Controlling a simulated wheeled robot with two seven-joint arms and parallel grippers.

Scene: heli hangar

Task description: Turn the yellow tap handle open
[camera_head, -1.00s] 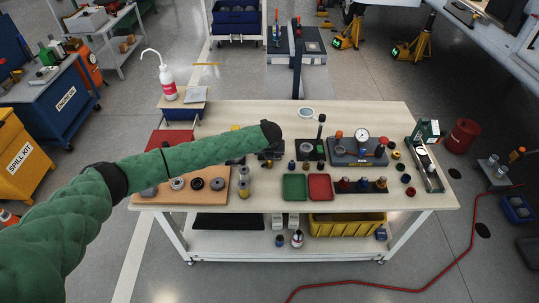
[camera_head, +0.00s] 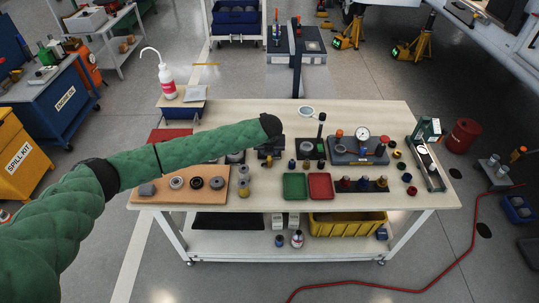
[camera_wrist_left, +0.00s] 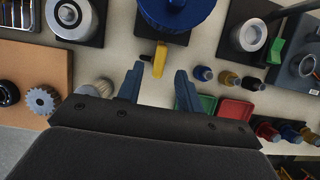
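The yellow tap handle (camera_wrist_left: 160,59) shows in the left wrist view as a short bar below a round blue part (camera_wrist_left: 176,12) on a dark base. My left gripper (camera_wrist_left: 159,72) is open, with one finger on each side of the handle's near end in the picture. Depth between fingers and handle is hard to tell. In the head view my green left arm hides the tap handle, and the fingers are not clear. My right gripper is not in view.
The workbench (camera_head: 225,228) is crowded. A green tray (camera_head: 295,186) and a red tray (camera_head: 320,186) lie near its front. A gauge fixture (camera_head: 358,150) stands to the right. A wooden board (camera_head: 165,196) with round parts lies left, under my arm.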

